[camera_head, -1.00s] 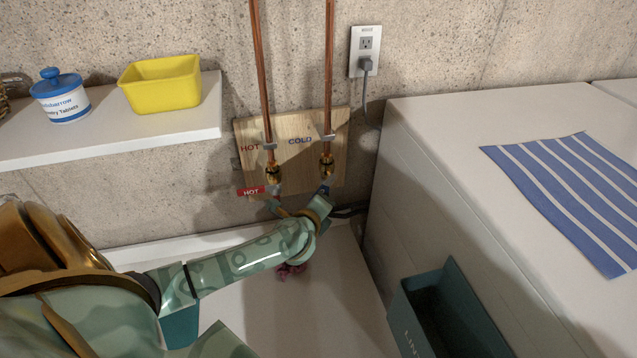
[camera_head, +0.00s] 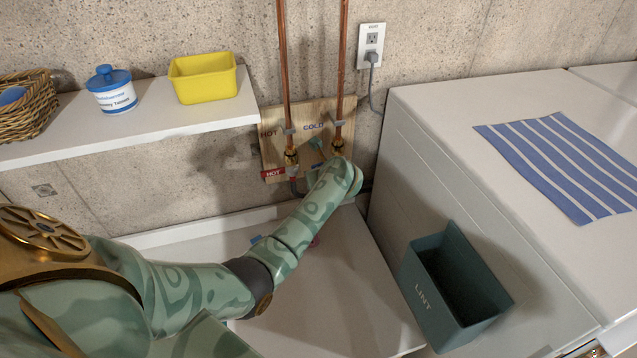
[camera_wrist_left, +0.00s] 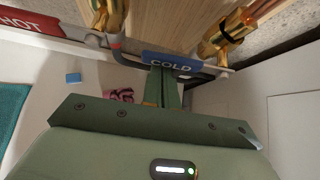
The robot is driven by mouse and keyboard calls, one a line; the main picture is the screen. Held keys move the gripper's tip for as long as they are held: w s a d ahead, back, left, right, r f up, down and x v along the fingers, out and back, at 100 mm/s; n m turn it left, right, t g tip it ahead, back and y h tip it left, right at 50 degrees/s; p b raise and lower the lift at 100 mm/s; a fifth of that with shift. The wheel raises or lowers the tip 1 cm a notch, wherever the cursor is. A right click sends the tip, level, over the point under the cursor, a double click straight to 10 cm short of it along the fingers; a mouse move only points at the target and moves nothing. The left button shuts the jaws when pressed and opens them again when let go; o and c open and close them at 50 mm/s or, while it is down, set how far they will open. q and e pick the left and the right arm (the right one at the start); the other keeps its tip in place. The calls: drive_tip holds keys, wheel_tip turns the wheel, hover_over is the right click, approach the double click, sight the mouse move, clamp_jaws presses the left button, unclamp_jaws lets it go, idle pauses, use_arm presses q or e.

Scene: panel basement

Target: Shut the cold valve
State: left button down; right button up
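The cold valve (camera_head: 338,146) is a brass fitting on the right copper pipe, partly covered by my left arm in the head view. Its blue COLD handle (camera_wrist_left: 172,63) shows in the left wrist view, crosswise between the two brass fittings. My left gripper (camera_wrist_left: 163,84) has its green fingers side by side with hardly a gap. Their tips are right at the handle; whether they touch it I cannot tell. In the head view the fingers are mostly hidden behind the wrist. The red HOT handle (camera_head: 273,174) is to the left. My right gripper is out of view.
A wooden board (camera_head: 270,150) backs the valves. A white shelf (camera_head: 150,130) holds a yellow bin (camera_head: 203,78), a lidded jar (camera_head: 112,90) and a basket (camera_head: 28,105). A white washer (camera_head: 420,120) stands right, with a LINT bin (camera_head: 425,290) on its side. A white basin (camera_head: 340,290) lies below.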

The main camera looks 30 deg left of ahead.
use_arm(q)
drive_tip(key=shift+r+m+g+y, duration=0.3)
drive_tip(key=shift+r+y, duration=0.1)
drive_tip(key=shift+r, duration=0.1)
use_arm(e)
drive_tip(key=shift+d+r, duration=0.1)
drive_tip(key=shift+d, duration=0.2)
